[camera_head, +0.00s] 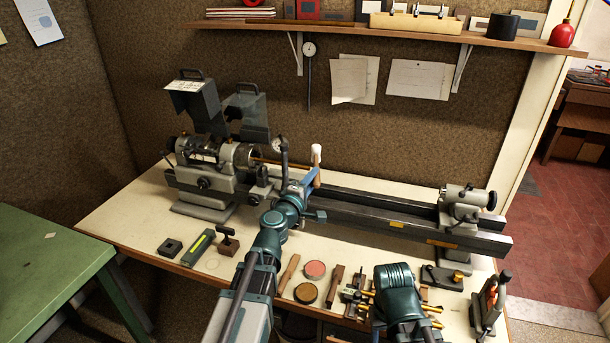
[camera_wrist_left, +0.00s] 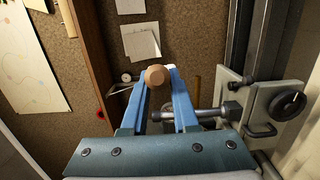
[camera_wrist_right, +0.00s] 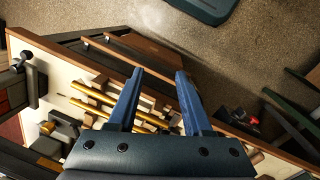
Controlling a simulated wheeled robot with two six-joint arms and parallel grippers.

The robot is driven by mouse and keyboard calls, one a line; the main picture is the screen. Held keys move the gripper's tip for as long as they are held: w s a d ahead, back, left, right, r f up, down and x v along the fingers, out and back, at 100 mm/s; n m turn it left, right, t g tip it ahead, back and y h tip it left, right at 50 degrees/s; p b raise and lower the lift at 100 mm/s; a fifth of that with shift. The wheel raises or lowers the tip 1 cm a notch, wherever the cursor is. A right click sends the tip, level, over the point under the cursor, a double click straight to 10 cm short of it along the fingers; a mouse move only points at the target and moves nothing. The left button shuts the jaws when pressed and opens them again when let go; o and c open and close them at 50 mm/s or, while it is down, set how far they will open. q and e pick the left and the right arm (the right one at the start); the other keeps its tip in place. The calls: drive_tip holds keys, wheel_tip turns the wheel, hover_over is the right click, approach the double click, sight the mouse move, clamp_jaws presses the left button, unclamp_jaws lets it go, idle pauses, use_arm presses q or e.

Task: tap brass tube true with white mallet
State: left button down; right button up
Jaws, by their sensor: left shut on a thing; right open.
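A mallet with a white head (camera_head: 316,153) stands upright in my left gripper (camera_head: 308,178), above the lathe bed. Its wooden handle is between the blue fingers, and the handle's round end (camera_wrist_left: 157,75) shows in the left wrist view. A thin brass tube (camera_head: 264,160) sticks out to the right from the lathe chuck; the mallet is to its right and apart from it. Part of the tube is hidden behind a dial gauge post. My right gripper (camera_wrist_right: 158,72) is open and empty over the front bench edge. Its fingers are hidden in the head view.
The grey lathe (camera_head: 350,205) fills the back of the bench, with a tailstock (camera_head: 463,203) at right. Several brass rods (camera_wrist_right: 120,108) lie below my right gripper. Round tins (camera_head: 306,293) and small tools line the front. A shelf (camera_head: 380,32) hangs above.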

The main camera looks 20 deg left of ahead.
use_arm(q)
drive_tip(key=shift+f, duration=0.5)
use_arm(e)
drive_tip(key=shift+o, duration=1.1)
drive_tip(key=shift+f, duration=0.55)
drive_tip(key=o, duration=0.6)
drive_tip(key=shift+r+p, duration=0.65)
drive_tip(key=shift+r, duration=0.15)
use_arm(q)
drive_tip(key=w+a+r, duration=0.2)
drive_tip(key=w+a, duration=0.3)
drive_tip(key=shift+f+b, duration=2.4)
drive_tip(key=shift+f, duration=0.15)
use_arm(e)
drive_tip(key=shift+f, duration=2.4)
